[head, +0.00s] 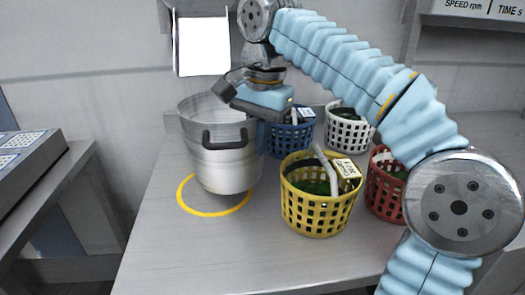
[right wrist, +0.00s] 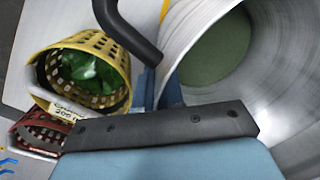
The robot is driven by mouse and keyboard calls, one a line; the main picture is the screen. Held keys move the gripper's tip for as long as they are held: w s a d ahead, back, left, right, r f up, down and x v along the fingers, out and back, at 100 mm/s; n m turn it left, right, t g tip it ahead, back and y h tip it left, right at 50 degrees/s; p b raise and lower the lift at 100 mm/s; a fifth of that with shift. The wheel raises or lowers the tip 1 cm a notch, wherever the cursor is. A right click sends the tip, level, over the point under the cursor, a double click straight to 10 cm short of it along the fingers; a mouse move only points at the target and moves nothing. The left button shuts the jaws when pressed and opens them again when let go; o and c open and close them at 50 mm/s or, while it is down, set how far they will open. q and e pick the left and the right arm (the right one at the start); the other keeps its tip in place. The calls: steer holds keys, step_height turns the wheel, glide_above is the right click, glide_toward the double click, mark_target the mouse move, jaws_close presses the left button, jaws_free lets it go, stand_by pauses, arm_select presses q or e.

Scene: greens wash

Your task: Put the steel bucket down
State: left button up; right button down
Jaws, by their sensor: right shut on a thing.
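The steel bucket (head: 218,165), a tall grey metal pot with a black side handle (head: 225,139), stands upright at the left of the bench. Its base is over the yellow ring (head: 185,205) marked on the bench; it looks slightly raised, but the gap is hard to judge. My right gripper (head: 263,133) is shut on the bucket's right-hand rim. In the right wrist view the fingers (right wrist: 157,88) pinch the wall of the bucket (right wrist: 275,85), whose greenish inside bottom shows. My left gripper is not in view.
A yellow basket (head: 318,213) with greens stands close right of the bucket. A red basket (head: 382,195), a blue basket (head: 292,140) and a white basket (head: 348,136) stand behind and beside it. The bench (head: 210,255) is clear in front. Its left edge is near the ring.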

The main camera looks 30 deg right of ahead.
mark_target(257, 170)
steer(key=shift+w+d+r, duration=0.1)
steer(key=shift+w+d, duration=0.3)
steer(key=shift+w, duration=0.35)
steer(key=shift+f, duration=1.95)
steer(key=c, duration=1.3)
jaws_free()
steer(key=shift+o, duration=0.2)
